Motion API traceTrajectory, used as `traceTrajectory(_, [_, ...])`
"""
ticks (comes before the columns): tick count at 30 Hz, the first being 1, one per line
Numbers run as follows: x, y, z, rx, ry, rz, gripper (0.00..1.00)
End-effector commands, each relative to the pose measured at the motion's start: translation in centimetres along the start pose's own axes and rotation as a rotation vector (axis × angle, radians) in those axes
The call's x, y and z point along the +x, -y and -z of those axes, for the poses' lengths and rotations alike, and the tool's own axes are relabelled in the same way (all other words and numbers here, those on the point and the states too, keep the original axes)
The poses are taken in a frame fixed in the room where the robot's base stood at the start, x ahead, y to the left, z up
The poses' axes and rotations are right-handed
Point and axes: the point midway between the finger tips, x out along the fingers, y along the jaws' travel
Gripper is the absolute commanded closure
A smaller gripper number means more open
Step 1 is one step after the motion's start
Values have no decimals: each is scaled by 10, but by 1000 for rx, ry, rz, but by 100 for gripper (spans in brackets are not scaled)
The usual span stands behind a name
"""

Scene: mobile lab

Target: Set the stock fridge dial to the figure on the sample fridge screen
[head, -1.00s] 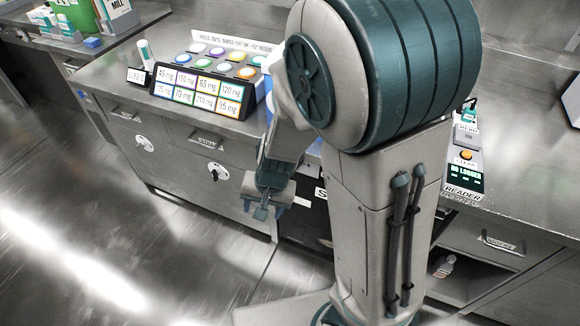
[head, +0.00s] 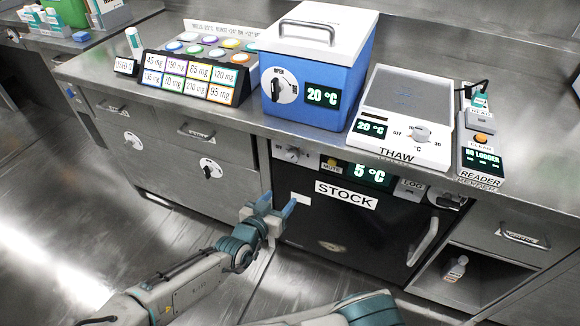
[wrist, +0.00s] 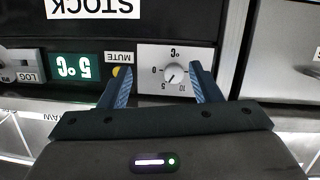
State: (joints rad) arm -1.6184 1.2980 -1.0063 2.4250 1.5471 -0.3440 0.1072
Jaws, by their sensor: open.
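The stock fridge (head: 335,225) is a black-fronted unit under the bench, labelled STOCK. Its screen (head: 369,174) reads 5 °C, and shows upside down in the wrist view (wrist: 75,66). Its dial (head: 291,155) is a round knob on a pale plate at the upper left of the front. In the wrist view the dial (wrist: 175,73) appears between my fingers, with small figures around it; its exact setting is hard to read. My gripper (head: 277,205) is open and empty, below and in front of the dial, apart from it. I see no screen labelled as the sample fridge's.
A blue box (head: 335,75) with a 20 °C screen stands on the bench above the fridge. Right of it are a THAW plate (head: 400,110) and a READER (head: 480,158). The floor in front is clear.

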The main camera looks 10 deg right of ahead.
Motion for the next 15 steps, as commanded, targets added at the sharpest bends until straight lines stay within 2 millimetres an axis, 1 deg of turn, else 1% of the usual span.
traceTrajectory(1, [-3, 5, 4, 7, -72, 16, 43])
traceTrajectory(3, [-8, 10, 15, 26, -148, 32, 43])
traceTrajectory(6, [-13, 14, 26, 47, -217, 48, 43])
traceTrajectory(8, [-15, 15, 29, 54, -238, 52, 43])
traceTrajectory(11, [-12, 15, 33, 60, -252, 54, 43])
traceTrajectory(15, [1, 15, 37, 58, -252, 53, 43])
